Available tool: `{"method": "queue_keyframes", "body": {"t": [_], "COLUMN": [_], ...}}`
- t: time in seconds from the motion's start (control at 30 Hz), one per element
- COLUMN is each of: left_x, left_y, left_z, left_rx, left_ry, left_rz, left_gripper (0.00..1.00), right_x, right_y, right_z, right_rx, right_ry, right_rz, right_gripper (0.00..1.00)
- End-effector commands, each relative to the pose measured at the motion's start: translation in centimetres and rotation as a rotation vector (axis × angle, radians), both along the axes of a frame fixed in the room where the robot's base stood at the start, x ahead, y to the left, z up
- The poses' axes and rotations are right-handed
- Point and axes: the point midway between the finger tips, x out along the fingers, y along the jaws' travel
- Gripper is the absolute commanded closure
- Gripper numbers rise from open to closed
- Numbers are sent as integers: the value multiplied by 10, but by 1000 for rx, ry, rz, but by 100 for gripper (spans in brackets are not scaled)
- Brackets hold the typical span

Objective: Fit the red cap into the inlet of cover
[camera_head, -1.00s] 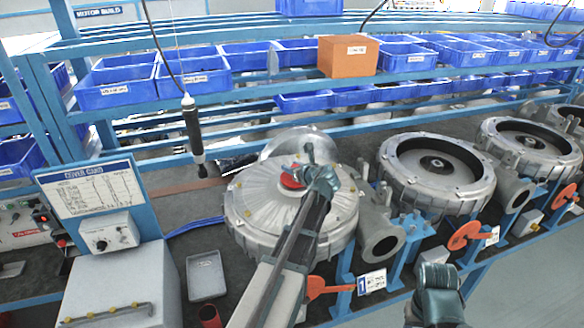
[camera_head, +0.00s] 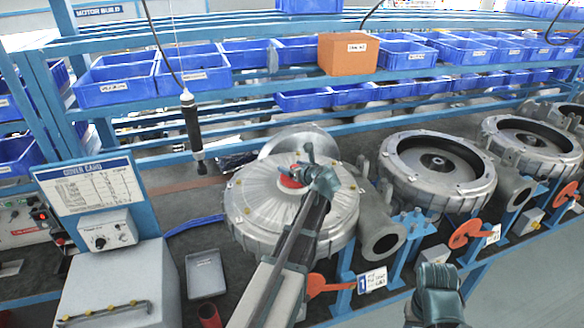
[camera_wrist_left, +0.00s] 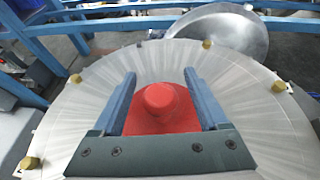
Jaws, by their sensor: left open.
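The silver round cover (camera_head: 262,208) lies on the nearest blower housing, with brass bolts near its rim. The red cap (camera_head: 291,180) sits at the middle of the cover; in the left wrist view the cap (camera_wrist_left: 163,106) shows a round knob on a wider red base. My left gripper (camera_head: 312,172) is over the middle of the cover. In the left wrist view its two open fingers (camera_wrist_left: 163,95) stand on either side of the cap's knob, with gaps between. The inlet edge is hidden under the cap and gripper. My right gripper (camera_head: 438,280) hangs at the lower right, away from the cover.
Further blower housings (camera_head: 440,165) stand to the right. A grey tray (camera_head: 206,275) and a red cylinder (camera_head: 209,315) lie at the front left.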

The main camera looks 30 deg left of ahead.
Motion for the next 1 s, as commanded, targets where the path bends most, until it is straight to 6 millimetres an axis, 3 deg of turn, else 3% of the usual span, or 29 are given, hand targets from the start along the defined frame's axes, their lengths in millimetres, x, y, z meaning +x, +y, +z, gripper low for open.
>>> {"method": "queue_keyframes", "body": {"t": [0.17, 0.6, 0.8, 1.0], "left_x": [-10, -55, -65, -68], "left_y": [-15, -86, -103, -108], "left_z": [10, 45, 52, 53], "left_rx": [1, 1, 0, 0], "left_ry": [-1, 1, 0, 0], "left_rz": [-3, -3, -1, 0], "left_gripper": [23, 23, 23, 23], "right_x": [0, 0, 0, -1], "right_y": [0, 0, 0, 0], "right_z": [10, 45, 52, 53], "right_rx": [0, -1, -1, -1], "right_ry": [0, 2, 2, 2], "right_rz": [1, 4, 3, 3], "right_gripper": [50, 50, 50, 50]}}
